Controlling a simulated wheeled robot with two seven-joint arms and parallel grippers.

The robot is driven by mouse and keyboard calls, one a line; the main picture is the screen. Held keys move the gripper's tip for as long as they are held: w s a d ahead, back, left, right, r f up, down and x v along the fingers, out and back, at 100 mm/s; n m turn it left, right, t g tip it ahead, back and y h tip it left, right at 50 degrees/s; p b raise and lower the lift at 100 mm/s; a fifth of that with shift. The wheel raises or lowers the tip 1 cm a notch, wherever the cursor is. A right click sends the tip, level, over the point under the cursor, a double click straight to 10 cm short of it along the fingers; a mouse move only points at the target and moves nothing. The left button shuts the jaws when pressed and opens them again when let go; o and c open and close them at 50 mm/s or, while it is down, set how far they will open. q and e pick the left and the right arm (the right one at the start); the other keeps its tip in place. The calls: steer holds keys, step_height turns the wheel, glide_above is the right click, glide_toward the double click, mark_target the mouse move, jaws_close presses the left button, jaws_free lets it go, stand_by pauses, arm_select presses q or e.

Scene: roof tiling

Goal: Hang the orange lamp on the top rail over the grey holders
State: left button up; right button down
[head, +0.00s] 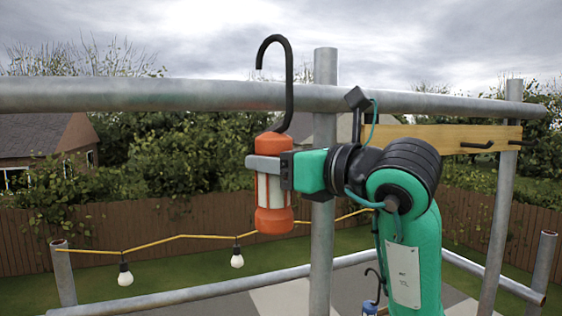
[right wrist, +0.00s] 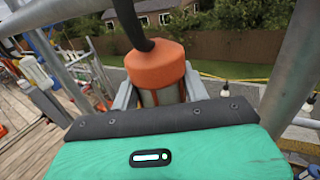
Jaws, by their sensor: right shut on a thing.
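The orange lamp (head: 272,215) with a pale middle band hangs upright in my right gripper (head: 268,164), in front of the top rail (head: 170,95). Its black hook (head: 289,75) rises past the rail. The hook's open tip points down at the left, above the rail's upper edge, and the shaft passes in front of the rail. In the right wrist view the gripper fingers (right wrist: 160,93) are shut on the lamp body below its orange cap (right wrist: 156,64). I cannot pick out the grey holders. My left gripper is not in view.
A grey upright post (head: 324,200) stands just right of the lamp. A wooden board (head: 440,138) with black hooks is at the right. A yellow cord (head: 190,237) with bulbs and a lower rail (head: 200,290) run below. Open air lies left of the lamp.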

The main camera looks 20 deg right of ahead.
steer(key=shift+w+f+b, duration=1.75)
steer(key=shift+w+f, duration=0.3)
steer(key=shift+f, duration=0.2)
steer(key=c, duration=0.6)
jaws_free()
steer(key=shift+c, duration=0.2)
steer(key=shift+f, duration=0.1)
